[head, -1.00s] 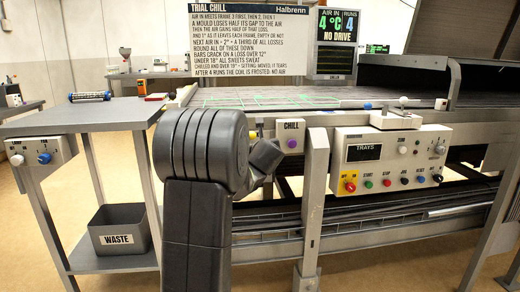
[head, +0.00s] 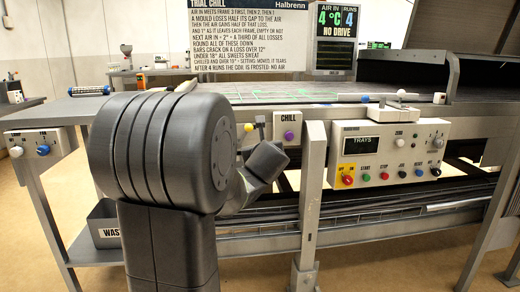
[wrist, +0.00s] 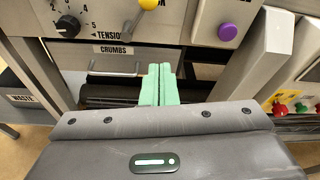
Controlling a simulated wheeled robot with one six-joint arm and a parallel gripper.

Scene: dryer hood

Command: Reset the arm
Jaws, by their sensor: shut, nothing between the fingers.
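My gripper (wrist: 158,85) shows in the wrist view as two pale green fingers lying together, shut with nothing between them. They point towards the machine front, near the grey panel marked CRUMBS (wrist: 115,62). A purple button (wrist: 228,32) is up and right of the fingertips, and a yellow knob (wrist: 148,4) is above them. In the head view my dark grey arm fills the left middle. The fingers are not clearly visible there.
The control box (head: 390,153) with coloured buttons is right of my arm. A CHILL plate (head: 288,127) carries the purple button. A grey waste bin (head: 104,222) is partly hidden behind my arm. The side table (head: 60,113) holds a blue-ended cylinder (head: 88,91). Floor is clear at the lower left.

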